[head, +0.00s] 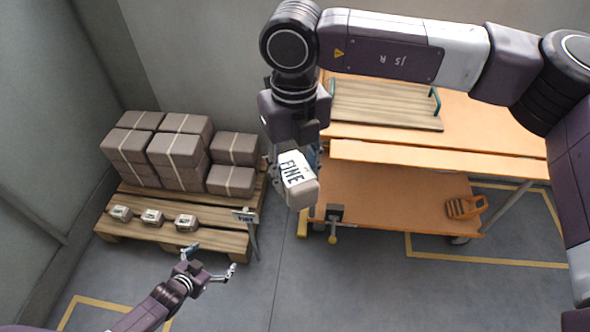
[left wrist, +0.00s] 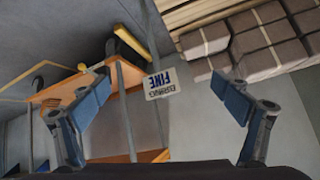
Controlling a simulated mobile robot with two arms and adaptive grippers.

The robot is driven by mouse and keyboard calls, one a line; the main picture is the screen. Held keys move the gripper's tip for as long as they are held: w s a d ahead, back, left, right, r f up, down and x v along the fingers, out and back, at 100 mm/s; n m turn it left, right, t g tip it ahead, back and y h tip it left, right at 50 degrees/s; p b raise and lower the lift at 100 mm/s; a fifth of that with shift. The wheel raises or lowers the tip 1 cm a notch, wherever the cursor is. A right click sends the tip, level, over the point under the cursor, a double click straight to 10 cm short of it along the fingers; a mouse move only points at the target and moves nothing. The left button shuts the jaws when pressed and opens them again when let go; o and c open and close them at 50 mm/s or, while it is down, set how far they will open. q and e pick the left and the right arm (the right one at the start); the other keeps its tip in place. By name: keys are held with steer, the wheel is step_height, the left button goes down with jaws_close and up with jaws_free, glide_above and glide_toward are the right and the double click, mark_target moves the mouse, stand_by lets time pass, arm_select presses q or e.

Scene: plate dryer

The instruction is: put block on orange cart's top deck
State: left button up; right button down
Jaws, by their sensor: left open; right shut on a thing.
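A pale block (head: 301,191) with dark "FINE" lettering is held in my right gripper (head: 294,158), which is shut on it and points down. The block hangs in front of the left end of the orange cart (head: 400,190), whose top deck (head: 480,120) is higher and to the right in the head view. The gripper's fingers are partly hidden. My left gripper (head: 213,258) is open and empty, in front of the pallet's right corner. Its two blue fingers stand apart in the left wrist view (left wrist: 160,84). The cart shows there (left wrist: 60,92) at the left.
A pallet (head: 215,238) at left bears stacked brown boxes (head: 180,150) and several small pale blocks (head: 152,217). A wooden tray (head: 385,104) occupies the top deck's back left. An orange item (head: 465,207) lies on the lower deck.

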arm_select(q)
steer(key=s+f+n+g+y, duration=0.1)
steer(key=s+f+g, duration=0.2)
steer(key=s+f, duration=0.7)
steer(key=s+d+f+g, duration=0.1)
steer(key=s+f+g, duration=0.1)
steer(key=s, duration=0.7)
steer(key=s+d+f+n+g, duration=0.1)
steer(key=s+f, duration=0.3)
steer(key=s, duration=0.6)
steer(key=s+d+f+n+g+y, duration=0.1)
steer(key=s+d+f+g, duration=0.1)
steer(key=s, duration=0.8)
steer(key=shift+s+d+f+g, duration=0.15)
steer(key=shift+d+f+g, duration=0.15)
steer(key=shift+d+f, duration=0.25)
